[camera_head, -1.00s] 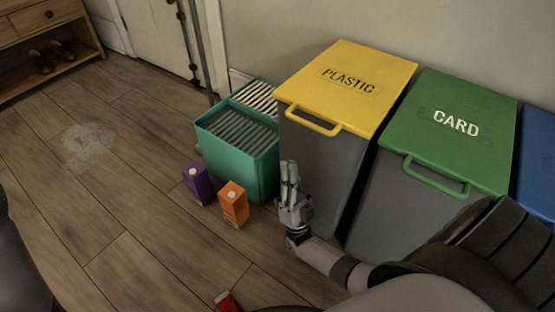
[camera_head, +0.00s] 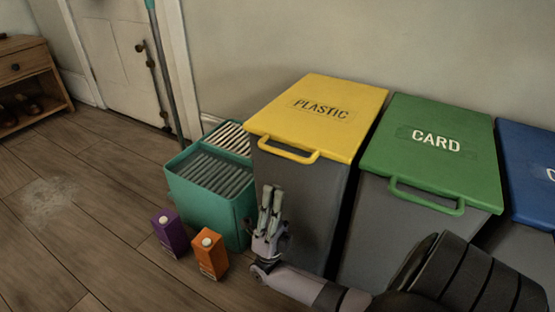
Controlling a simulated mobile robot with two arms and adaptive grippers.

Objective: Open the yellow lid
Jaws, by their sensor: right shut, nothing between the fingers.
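The yellow lid (camera_head: 330,108), marked PLASTIC, lies closed on a grey bin (camera_head: 312,200). Its yellow loop handle (camera_head: 288,151) sticks out at the front edge. My right gripper (camera_head: 271,190) is shut and empty, its fingers pointing up. In the picture it is below the handle, in front of the grey bin's lower left part, and apart from the handle. My left gripper is not in view.
A green-lidded CARD bin (camera_head: 429,150) and a blue-lidded bin (camera_head: 527,165) stand to the right. A teal ribbed-top container (camera_head: 208,205) stands left. Purple (camera_head: 170,234) and orange (camera_head: 210,256) cartons stand on the floor before it. Floor at left is mostly clear.

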